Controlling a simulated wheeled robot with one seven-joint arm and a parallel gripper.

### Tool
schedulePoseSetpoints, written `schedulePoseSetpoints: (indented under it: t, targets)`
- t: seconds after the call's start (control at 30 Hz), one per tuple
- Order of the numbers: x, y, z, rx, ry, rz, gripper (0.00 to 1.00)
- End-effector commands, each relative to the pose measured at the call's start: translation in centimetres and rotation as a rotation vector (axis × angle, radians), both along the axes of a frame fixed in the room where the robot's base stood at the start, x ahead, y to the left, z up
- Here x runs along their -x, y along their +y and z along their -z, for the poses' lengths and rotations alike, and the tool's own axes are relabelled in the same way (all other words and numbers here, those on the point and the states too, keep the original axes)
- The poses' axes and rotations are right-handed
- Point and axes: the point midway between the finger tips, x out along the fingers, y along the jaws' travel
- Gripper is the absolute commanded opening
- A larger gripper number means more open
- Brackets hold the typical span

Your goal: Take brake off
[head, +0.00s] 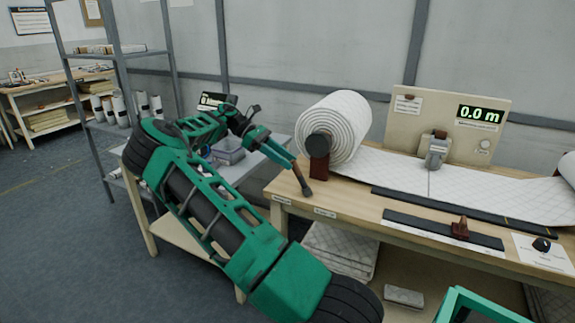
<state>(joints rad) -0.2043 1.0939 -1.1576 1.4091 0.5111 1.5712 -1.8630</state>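A thick white quilted wadding roll (345,120) lies on the wooden bench (292,193), its sheet running right. A dark round hub (318,145) caps its near-left end, above a dark red-brown block (319,167) on the bench. I cannot make out which part is the brake; it may be at this end. My gripper (305,190) is at the bench's left end, left of and below the hub, pointing down and right. Its slim brown and dark end appears close to the bench top. I cannot tell whether its fingers are apart or hold anything.
A display board (408,125) reading 0.0 m stands behind the sheet, with a grey device (436,153) in front. Dark strips, a red-brown piece (460,228) and a black mouse (541,245) lie to the right. A side table holds a grey bin (229,151).

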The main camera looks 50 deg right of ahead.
Motion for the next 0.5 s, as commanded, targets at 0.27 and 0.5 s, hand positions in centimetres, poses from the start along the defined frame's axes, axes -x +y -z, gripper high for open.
schedulePoseSetpoints:
  t: [0.27,0.5]
  targets:
    - [-4.5,1.7,-2.5,0.001,0.001,-0.005,0.39]
    - [-6.6,2.5,-3.8,0.0,0.001,-0.004,0.39]
